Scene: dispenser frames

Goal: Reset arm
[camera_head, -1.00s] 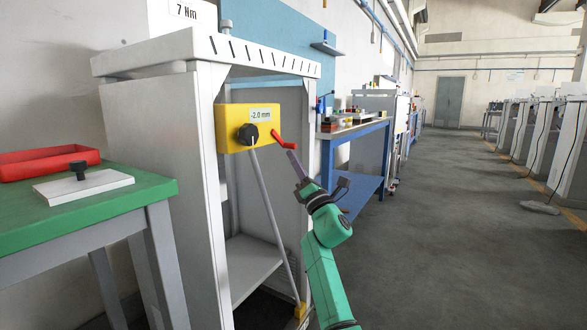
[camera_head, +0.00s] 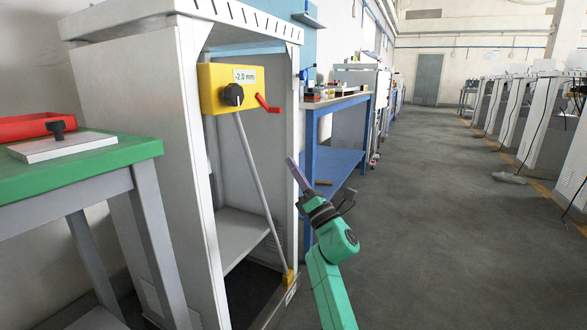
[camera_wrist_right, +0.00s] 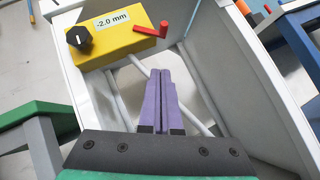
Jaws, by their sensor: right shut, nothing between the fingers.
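My right arm comes up from the bottom of the head view, and its gripper (camera_head: 292,164) points up and left, in front of the blue table and right of the white cabinet. In the right wrist view the two purple fingers of this gripper (camera_wrist_right: 161,76) are together, with nothing between them. The yellow box (camera_head: 228,88) with a black knob, a red lever (camera_head: 267,104) and a "-2.0 mm" label is mounted in the cabinet. The wrist view shows the yellow box (camera_wrist_right: 110,40) beyond the fingertips, apart from them. My left gripper is not in view.
A white cabinet frame (camera_head: 160,120) surrounds the box. A green table (camera_head: 80,164) with a red tray (camera_head: 30,126) and a white plate (camera_head: 75,145) stands at left. A blue table (camera_head: 340,103) stands behind the gripper.

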